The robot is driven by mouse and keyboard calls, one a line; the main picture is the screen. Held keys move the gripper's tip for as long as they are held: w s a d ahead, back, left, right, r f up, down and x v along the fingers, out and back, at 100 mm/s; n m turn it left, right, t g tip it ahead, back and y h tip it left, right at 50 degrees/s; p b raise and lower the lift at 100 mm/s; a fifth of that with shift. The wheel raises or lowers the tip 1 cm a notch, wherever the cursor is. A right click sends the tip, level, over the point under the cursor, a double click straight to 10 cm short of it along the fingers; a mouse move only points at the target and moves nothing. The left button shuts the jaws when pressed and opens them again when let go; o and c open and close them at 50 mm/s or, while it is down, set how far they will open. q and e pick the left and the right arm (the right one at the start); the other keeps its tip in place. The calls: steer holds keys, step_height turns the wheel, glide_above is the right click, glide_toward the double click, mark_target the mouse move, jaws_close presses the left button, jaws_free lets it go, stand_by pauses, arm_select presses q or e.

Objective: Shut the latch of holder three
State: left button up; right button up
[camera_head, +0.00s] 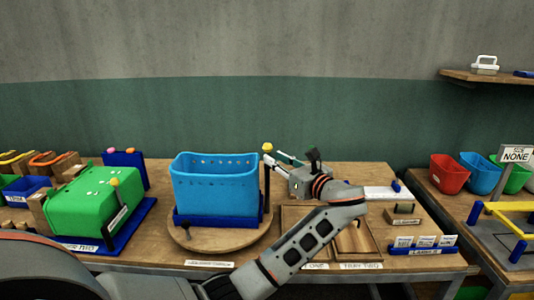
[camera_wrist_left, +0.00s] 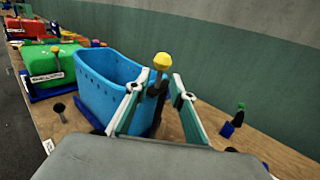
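A light-blue perforated bin (camera_head: 215,185) sits upright in a dark blue holder (camera_head: 190,217) on a round wooden board. A dark upright latch lever with a yellow knob (camera_head: 267,148) stands at the holder's right side. The holder's number is not readable. My left gripper (camera_head: 280,158) is beside the lever, to its right. In the left wrist view, its two green-and-white fingers (camera_wrist_left: 160,90) are spread on either side of the lever's post, below the yellow knob (camera_wrist_left: 162,60). Contact with the post cannot be told. My right gripper is not in view.
A green bin (camera_head: 90,200) in another blue holder with a yellow-knobbed lever stands to the left. Wooden trays (camera_head: 355,238) and a rack of labelled cards (camera_head: 422,244) lie to the right. Red and blue bins (camera_head: 448,172) stand on the right-hand table.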

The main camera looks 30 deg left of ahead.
mark_target(267, 153)
arm_select(q)
steer(key=x, duration=0.4)
steer(key=shift+w+a+p, duration=0.15)
steer(key=shift+a+p, duration=0.2)
steer(key=shift+a, duration=0.05)
jaws_close()
